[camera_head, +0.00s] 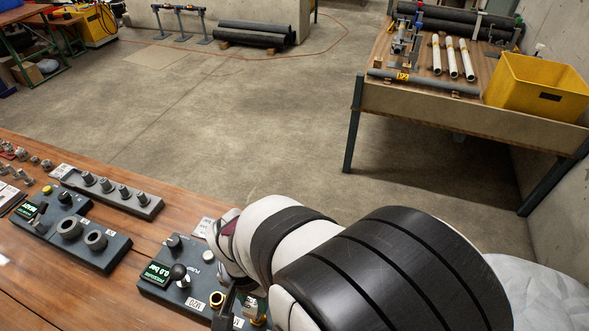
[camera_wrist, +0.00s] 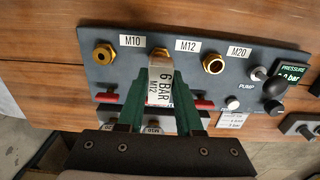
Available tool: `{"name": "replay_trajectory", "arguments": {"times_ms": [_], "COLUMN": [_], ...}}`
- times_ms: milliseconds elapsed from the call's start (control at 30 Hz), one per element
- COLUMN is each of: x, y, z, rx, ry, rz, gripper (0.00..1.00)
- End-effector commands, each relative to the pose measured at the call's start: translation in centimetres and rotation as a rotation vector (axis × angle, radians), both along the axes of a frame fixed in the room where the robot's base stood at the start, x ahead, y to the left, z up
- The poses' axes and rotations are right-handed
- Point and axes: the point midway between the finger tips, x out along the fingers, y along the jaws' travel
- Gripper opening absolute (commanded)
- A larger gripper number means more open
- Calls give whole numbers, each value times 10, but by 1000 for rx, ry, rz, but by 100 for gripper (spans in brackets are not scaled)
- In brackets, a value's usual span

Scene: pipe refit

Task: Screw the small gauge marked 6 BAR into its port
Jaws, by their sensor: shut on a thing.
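In the wrist view, the small gauge (camera_wrist: 160,88) is a light block with "6 BAR M12" on its face. My gripper (camera_wrist: 160,78) is shut on it, one green finger on each side. The gauge's far end meets the brass middle port (camera_wrist: 160,53), beside the M12 label (camera_wrist: 187,45). I cannot tell how deep its thread sits. The M10 port (camera_wrist: 103,54) and the larger M20 port (camera_wrist: 213,64) are brass and open. In the head view, my arm hides most of the gripper and gauge; the M20 port (camera_head: 217,299) shows.
The dark port panel (camera_head: 157,288) carries a pressure display (camera_head: 157,272) and a black-knobbed pump lever (camera_head: 179,272). Red handles (camera_wrist: 204,104) flank the gauge close to my fingers. Grey fixtures (camera_head: 100,187) stand farther left on the wooden bench.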

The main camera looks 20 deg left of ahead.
Motion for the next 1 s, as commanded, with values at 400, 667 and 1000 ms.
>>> {"name": "replay_trajectory", "arguments": {"times_ms": [400,667,1000], "x": [0,0,0], "y": [0,0,0], "z": [-1,-6,-9], "rx": [0,-1,0], "ry": [0,1,0], "rz": [0,0,0], "gripper": [0,0,0]}}
